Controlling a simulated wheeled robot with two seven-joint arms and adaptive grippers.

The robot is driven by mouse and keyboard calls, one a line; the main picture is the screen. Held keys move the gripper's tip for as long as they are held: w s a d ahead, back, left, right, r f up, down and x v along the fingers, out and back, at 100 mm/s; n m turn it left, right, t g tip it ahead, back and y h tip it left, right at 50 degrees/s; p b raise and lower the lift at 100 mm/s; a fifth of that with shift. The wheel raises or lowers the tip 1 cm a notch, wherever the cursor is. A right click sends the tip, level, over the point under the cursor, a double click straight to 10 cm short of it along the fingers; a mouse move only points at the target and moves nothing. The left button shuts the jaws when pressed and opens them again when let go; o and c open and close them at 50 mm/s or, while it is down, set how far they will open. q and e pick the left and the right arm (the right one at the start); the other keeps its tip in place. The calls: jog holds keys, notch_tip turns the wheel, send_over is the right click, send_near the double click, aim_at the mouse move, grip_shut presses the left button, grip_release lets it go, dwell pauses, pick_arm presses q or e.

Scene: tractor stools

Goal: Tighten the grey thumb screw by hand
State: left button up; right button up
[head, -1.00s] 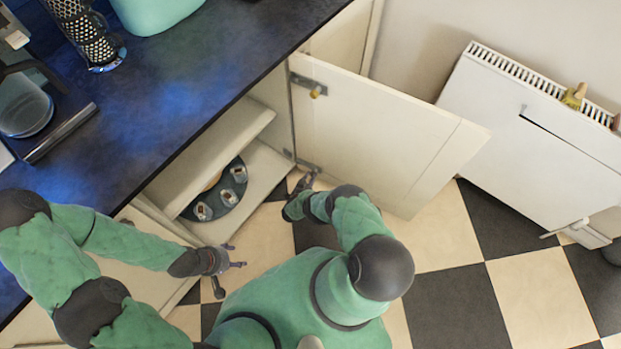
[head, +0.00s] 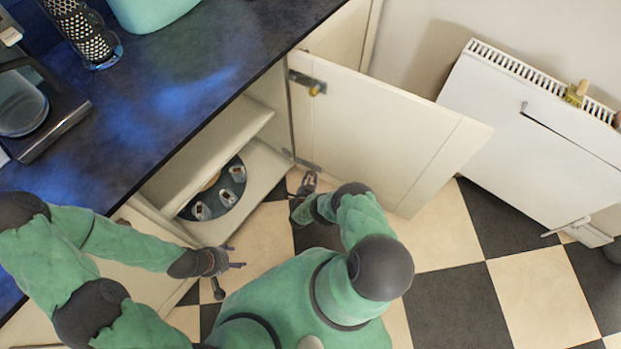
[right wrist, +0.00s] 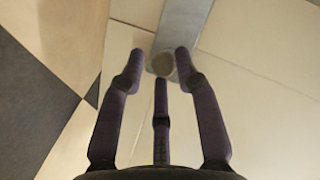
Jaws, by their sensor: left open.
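A small round greyish knob (right wrist: 163,64), which looks like the thumb screw, sits at the end of a grey metal hinge bar (right wrist: 184,30) in the right wrist view. My right gripper (right wrist: 160,66) is open, its three purple-grey fingers spread around the knob's near side; I cannot tell whether they touch it. My left gripper (head: 232,258) is open and empty, in front of the cabinet.
A yellow knob (head: 314,91) sits on the door's upper hinge. The cabinet holds a round dark tray (head: 233,193) with several small items. The dark countertop (head: 170,90) overhangs at left. A white radiator (head: 530,130) stands at right. The checkered floor (head: 530,300) is clear.

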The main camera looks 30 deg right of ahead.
jog(key=shift+r, duration=0.1)
jog(key=shift+s+a, duration=0.4)
jog(key=shift+a, duration=0.2)
jog(key=shift+s+a, duration=0.35)
jog(key=shift+a, duration=0.2)
jog(key=o, duration=0.6)
jog(key=shift+c, duration=0.2)
jog(key=c, duration=0.5)
jog(key=shift+w, duration=0.1)
